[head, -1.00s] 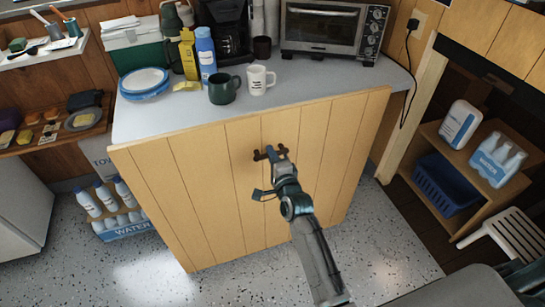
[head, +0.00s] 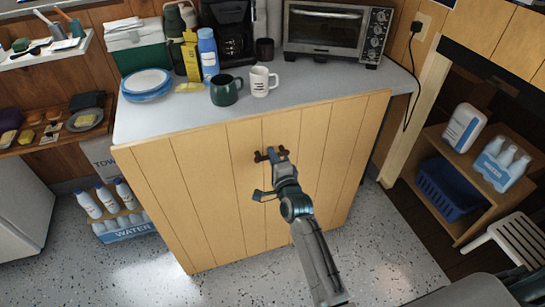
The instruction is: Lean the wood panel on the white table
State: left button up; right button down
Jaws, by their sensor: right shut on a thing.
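The wood panel (head: 210,190) is a light, vertically grooved board with a small dark handle near its upper middle. It stands tilted against the front of the white table (head: 160,118), its top edge along the table's front edge. Whether it touches the table edge all along cannot be told. My right gripper (head: 272,156) is shut on the panel's handle. The panel's lower edge is near the speckled floor; its right lower part is partly hidden behind my arm. My left gripper is not in view.
On the table stand a green mug (head: 226,90), a white mug (head: 262,81), plates (head: 147,83), a blue bottle (head: 208,53), a coffee maker and a toaster oven (head: 335,30). Water packs (head: 122,225) sit left of the panel. A shelf with a blue basket (head: 448,188) and a white stool stand right.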

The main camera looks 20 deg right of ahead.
jog(key=shift+f, duration=0.1)
dwell(0.6)
jog(key=shift+w, duration=0.2)
jog(key=w+p, duration=0.2)
jog(key=p, duration=0.1)
jog(key=shift+w+p, duration=0.3)
jog(key=shift+w, duration=0.1)
dwell(0.3)
dwell(0.4)
